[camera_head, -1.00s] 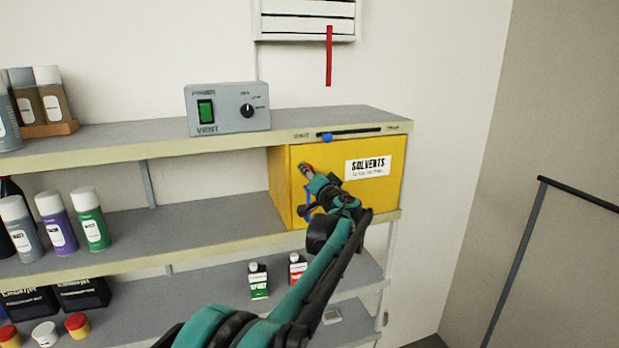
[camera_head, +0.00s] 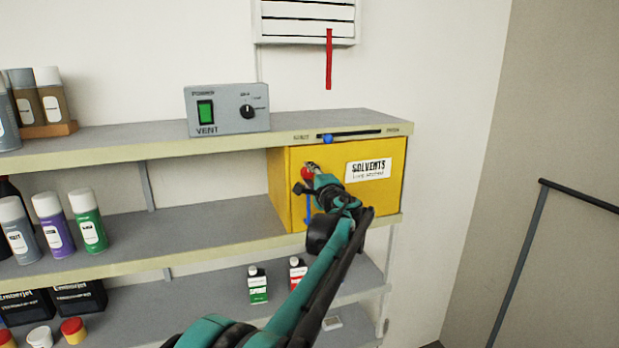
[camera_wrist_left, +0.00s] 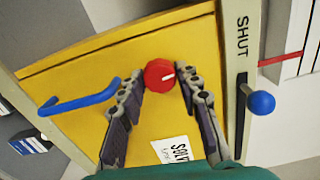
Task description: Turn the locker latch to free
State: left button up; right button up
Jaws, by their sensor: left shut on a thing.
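The solvents locker (camera_head: 385,200) is a yellow box under the top shelf, with a white label and a blue handle (camera_head: 308,208). My left gripper (camera_head: 311,175) reaches up to the locker front. In the wrist view, the left gripper (camera_wrist_left: 163,82) has its fingertips on either side of the red knob and is shut on it. My right gripper is not in view.
A blue slider knob (camera_head: 327,139) sits in a slot on the shelf edge, close to my left fingers; "SHUT" is written by it. A grey vent box (camera_head: 227,110) stands above. Spray cans (camera_head: 88,222) and small bottles (camera_head: 258,285) stand on the shelves.

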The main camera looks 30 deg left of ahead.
pick_arm(q)
jog(key=shift+m, duration=0.6)
jog(key=o, duration=1.1)
jog(key=shift+w, duration=0.1)
jog(key=shift+o, duration=0.2)
jog(key=shift+d, duration=0.1)
jog(key=v, duration=1.2)
